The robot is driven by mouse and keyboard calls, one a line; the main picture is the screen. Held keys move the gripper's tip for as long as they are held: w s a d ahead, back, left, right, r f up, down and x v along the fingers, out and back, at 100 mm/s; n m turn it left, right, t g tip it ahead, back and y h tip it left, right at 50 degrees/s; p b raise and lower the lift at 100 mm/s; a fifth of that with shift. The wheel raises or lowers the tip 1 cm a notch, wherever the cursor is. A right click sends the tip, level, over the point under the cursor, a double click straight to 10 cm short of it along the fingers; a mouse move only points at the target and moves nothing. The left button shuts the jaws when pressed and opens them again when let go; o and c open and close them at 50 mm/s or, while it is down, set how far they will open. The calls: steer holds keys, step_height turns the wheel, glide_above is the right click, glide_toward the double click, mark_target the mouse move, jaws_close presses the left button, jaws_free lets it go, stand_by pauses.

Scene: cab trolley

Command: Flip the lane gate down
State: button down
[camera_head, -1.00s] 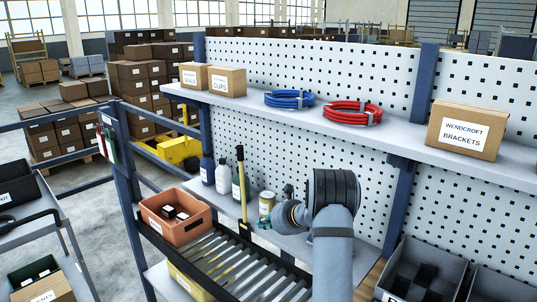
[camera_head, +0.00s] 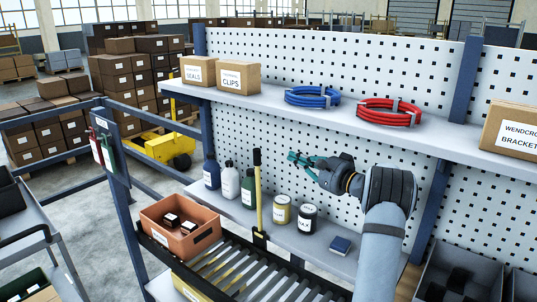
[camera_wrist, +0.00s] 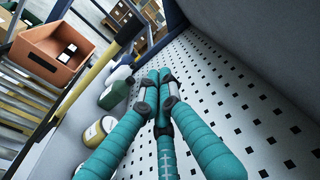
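An orange bin (camera_head: 180,226) stands left of the bar. The upper shelf (camera_head: 350,115) with cable coils is above my gripper.

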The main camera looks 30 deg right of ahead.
steer(key=w+a+p, duration=0.6)
steer(key=w+p, duration=0.1)
steer(key=p, duration=0.1)
stand_by(0.8)
steer(key=shift+a+f+b, duration=0.15)
steer(key=shift+f+b, duration=0.05)
steer(key=shift+b, duration=0.1)
